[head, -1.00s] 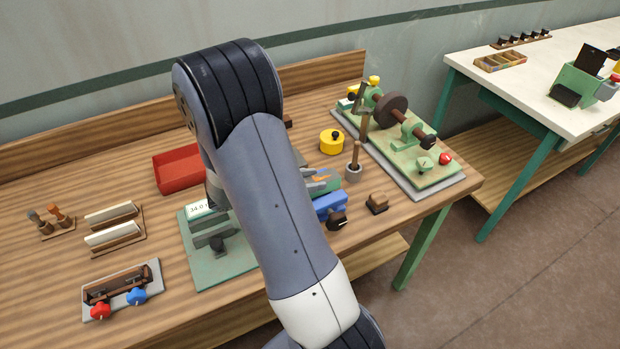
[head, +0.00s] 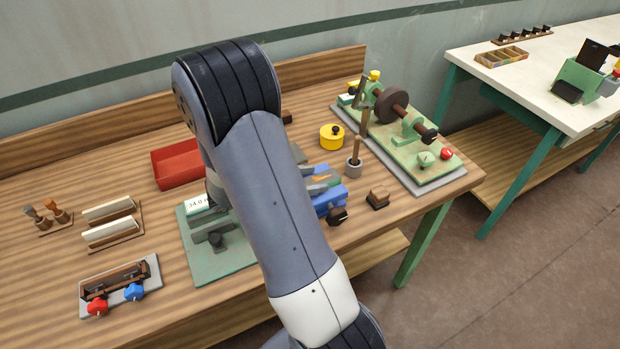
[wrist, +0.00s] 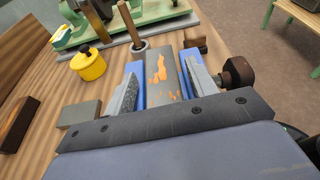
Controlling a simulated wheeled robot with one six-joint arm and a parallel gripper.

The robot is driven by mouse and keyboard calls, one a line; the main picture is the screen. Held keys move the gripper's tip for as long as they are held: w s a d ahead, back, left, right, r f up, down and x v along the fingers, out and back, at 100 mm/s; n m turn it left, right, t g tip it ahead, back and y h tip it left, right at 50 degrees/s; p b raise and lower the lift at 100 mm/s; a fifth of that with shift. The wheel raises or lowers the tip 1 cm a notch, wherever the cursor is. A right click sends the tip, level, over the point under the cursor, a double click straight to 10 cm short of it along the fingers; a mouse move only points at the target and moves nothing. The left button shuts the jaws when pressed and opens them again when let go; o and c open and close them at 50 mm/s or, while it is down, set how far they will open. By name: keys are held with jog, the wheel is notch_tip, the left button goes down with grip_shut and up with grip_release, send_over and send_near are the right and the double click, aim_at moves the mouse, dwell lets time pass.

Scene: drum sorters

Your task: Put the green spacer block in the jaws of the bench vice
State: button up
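The blue bench vice (head: 331,201) stands on the wooden bench under my forearm. Its blue sides show in the wrist view (wrist: 190,56), with a dark brown handle at right. A grey-green piece with orange patches (wrist: 163,80) lies between the blue sides; I cannot tell whether it is part of the vice. A plain dull green-grey block (wrist: 79,114), which may be the spacer block, lies left of the vice; it is partly hidden in the head view (head: 298,153). My gripper (wrist: 160,85) is open above the vice, one finger on each side of the patched piece.
A yellow pot (head: 331,137) and an upright wooden-handled tool in a holder (head: 354,165) stand behind the vice. A brown block (head: 378,197) lies right of it. A green machine (head: 405,130) fills the bench's right end. A red tray (head: 177,164) stands left.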

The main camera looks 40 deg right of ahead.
jog(key=shift+o, duration=0.6)
jog(key=shift+a, duration=0.1)
jog(key=v, duration=1)
jog(key=shift+a+b, duration=0.3)
jog(key=shift+b, duration=0.15)
jog(key=shift+r, duration=0.1)
jog(key=p+x, duration=0.1)
jog(key=x, duration=0.9)
jog(key=shift+d, duration=0.35)
jog(key=shift+r+p, duration=0.3)
jog(key=shift+r, duration=0.05)
jog(key=shift+f, duration=0.15)
